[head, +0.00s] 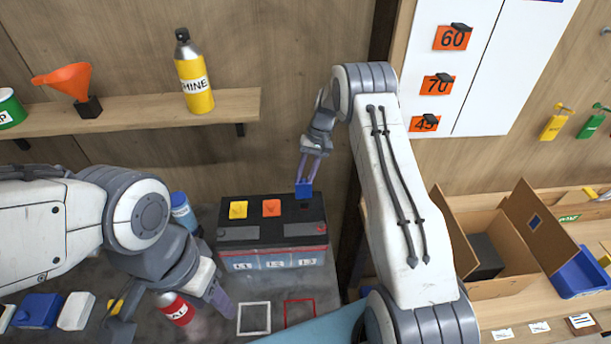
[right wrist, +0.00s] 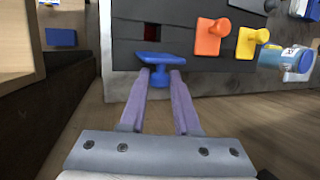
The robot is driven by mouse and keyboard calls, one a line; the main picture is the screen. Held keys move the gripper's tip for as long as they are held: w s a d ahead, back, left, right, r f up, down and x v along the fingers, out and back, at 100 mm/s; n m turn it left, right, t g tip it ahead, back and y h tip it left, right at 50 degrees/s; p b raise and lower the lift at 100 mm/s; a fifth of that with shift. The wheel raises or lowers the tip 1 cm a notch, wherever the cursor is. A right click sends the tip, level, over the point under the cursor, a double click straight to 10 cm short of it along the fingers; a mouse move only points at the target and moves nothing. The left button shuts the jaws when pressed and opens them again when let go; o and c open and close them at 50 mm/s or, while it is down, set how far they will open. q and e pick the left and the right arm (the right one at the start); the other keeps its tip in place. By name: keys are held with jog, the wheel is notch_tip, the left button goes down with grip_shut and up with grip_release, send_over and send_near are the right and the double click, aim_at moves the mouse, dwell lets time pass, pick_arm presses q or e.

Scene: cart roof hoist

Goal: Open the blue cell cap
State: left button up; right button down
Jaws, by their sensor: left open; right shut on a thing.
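The black battery (head: 272,262) stands on the grey bench with a yellow cap (head: 238,210) and an orange cap (head: 271,208) on its top. My right gripper (head: 307,180) is shut on the blue cap (head: 304,191) at the battery's right end. In the right wrist view the blue cap (right wrist: 160,62) sits between the fingertips (right wrist: 162,75), and a dark square opening with red inside (right wrist: 151,32) shows beside it. The cap appears clear of this opening; its exact height is hard to tell. My left gripper (head: 170,312) is open low at the left, its fingers either side of a red can (head: 176,308).
A blue-capped bottle (head: 183,212) stands left of the battery. White (head: 254,319) and red (head: 300,313) square outlines lie in front of it. A shelf (head: 130,120) with a yellow bottle (head: 194,80) is behind. An open cardboard box (head: 500,289) is at the right.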

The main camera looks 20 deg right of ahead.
jog(key=shift+w+d+f+g+y+b, duration=0.25)
jog(key=shift+w+f+g+y+b, duration=0.3)
jog(key=shift+g+b, duration=0.85)
jog(key=shift+w+r+b, duration=0.1)
jog(key=shift+b, duration=0.3)
jog(key=shift+m, duration=0.3)
jog(key=c, duration=0.6)
grip_release()
